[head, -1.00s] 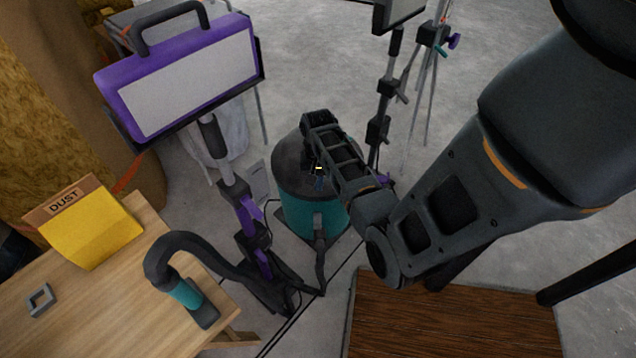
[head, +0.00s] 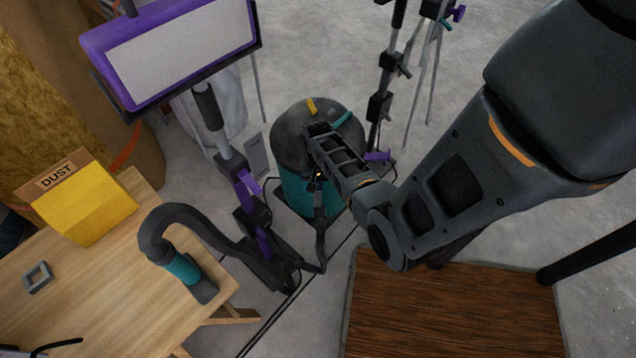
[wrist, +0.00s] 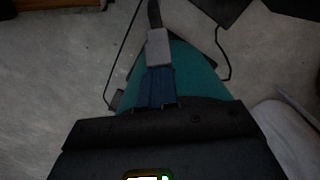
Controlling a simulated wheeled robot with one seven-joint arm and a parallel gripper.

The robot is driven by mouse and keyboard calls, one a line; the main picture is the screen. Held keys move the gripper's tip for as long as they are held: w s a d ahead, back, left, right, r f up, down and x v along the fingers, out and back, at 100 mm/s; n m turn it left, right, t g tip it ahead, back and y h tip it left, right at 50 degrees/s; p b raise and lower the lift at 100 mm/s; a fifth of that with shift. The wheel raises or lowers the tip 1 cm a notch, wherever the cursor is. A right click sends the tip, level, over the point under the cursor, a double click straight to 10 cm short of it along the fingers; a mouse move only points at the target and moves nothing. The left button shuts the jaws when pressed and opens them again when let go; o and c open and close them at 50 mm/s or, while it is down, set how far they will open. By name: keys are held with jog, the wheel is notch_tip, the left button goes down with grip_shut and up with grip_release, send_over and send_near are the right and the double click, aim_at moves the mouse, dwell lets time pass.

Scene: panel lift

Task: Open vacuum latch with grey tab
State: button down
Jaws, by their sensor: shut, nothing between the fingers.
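The vacuum has a dark domed lid (head: 290,130) and a teal drum (head: 296,190), which also fills the middle of the wrist view (wrist: 200,75). A yellow tab (head: 311,106) and a teal tab (head: 341,118) show on the lid. My gripper (head: 317,184) points down at the drum's near side. Its blue fingers (wrist: 160,72) are shut and empty. Just beyond their tips in the wrist view is a grey block (wrist: 158,48) with a dark hose behind it. I cannot tell whether this block is the grey tab or the hose fitting, or whether my fingers touch it.
A panel on a purple-and-grey stand (head: 232,165) is left of the vacuum. A wooden table (head: 120,270) at lower left holds a yellow DUST box (head: 85,205) and a hose handle (head: 185,270). Another stand (head: 379,108) is close on the right. A brown platform (head: 450,310) lies below my arm.

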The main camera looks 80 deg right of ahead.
aim_at(318, 199)
jog(key=shift+s+a+f+h+p, duration=0.1)
jog(key=shift+a+f+h+p, duration=0.25)
jog(key=shift+a+h, duration=0.5)
jog(key=shift+s+a+f+t+h+b, duration=0.1)
jog(key=shift+a+f+t+h+b, duration=0.15)
jog(key=shift+a+f+h, duration=0.35)
jog(key=shift+s+a+f+t+h+b, duration=0.15)
jog(key=shift+f+h+b, duration=0.15)
jog(key=shift+h, duration=0.55)
jog(key=shift+a+f, duration=0.25)
jog(key=shift+a+f, duration=0.1)
